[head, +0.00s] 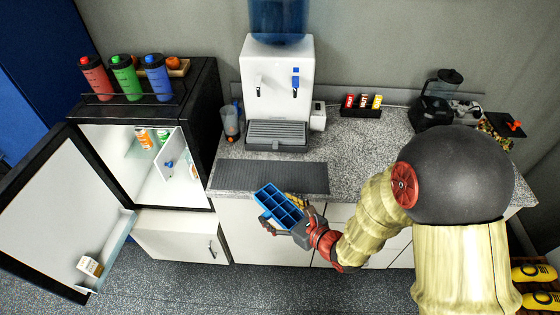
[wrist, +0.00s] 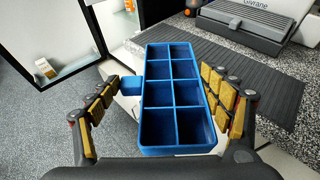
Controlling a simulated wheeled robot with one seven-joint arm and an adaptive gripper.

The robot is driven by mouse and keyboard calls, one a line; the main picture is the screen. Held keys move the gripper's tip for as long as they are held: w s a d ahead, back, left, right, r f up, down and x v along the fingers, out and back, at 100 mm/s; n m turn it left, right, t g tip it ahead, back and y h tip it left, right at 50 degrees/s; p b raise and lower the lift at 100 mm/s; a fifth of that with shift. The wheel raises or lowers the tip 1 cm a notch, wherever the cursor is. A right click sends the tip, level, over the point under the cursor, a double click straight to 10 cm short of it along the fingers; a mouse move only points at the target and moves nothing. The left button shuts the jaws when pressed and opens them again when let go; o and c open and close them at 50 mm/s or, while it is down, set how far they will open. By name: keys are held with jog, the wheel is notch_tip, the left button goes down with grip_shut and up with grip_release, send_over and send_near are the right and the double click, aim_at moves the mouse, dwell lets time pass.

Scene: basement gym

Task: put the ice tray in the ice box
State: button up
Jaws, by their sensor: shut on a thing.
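The blue ice tray (head: 277,204) has two rows of square, empty-looking compartments. My gripper (head: 284,213) is shut on it and holds it in the air in front of the counter edge. In the wrist view the tray (wrist: 180,100) stands between the two padded fingers, its small blue tab toward the left finger. The fridge (head: 205,115) stands open to the left of my gripper. Inside it, a white panel with a blue handle (head: 170,164) appears to be the ice box door. The ice box interior is mostly hidden, and I cannot tell how far it is open.
The fridge door (head: 60,215) is swung out left, with a small carton (head: 90,266) on its shelf. Several bottles (head: 124,72) stand on the fridge. A water dispenser (head: 278,85) and a dark mat (head: 270,176) are on the counter. Floor before the fridge is clear.

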aim_at(285, 205)
jog(key=shift+s+d+f, duration=0.15)
jog(key=shift+f, duration=0.3)
jog(key=shift+m+t+h, duration=0.4)
jog(key=shift+m+h, duration=0.1)
jog(key=w, duration=0.1)
jog(key=w+d, duration=0.1)
jog(key=w+d+r, duration=0.1)
jog(key=w, duration=0.1)
jog(key=w+d+r+m+h, duration=0.1)
jog(key=w+d+r, duration=0.2)
jog(key=d, duration=0.3)
jog(key=w+d+r+m+t+h, duration=0.1)
jog(key=w+d+r, duration=0.2)
jog(key=d, duration=0.3)
jog(key=w+d+r+m+t+h, duration=0.1)
jog(key=w+d+r+m+h, duration=0.1)
jog(key=w+d, duration=0.3)
jog(key=shift+w+d+r+b, duration=0.2)
jog(key=shift+d+r+b, duration=0.1)
jog(key=shift+d+r, duration=0.3)
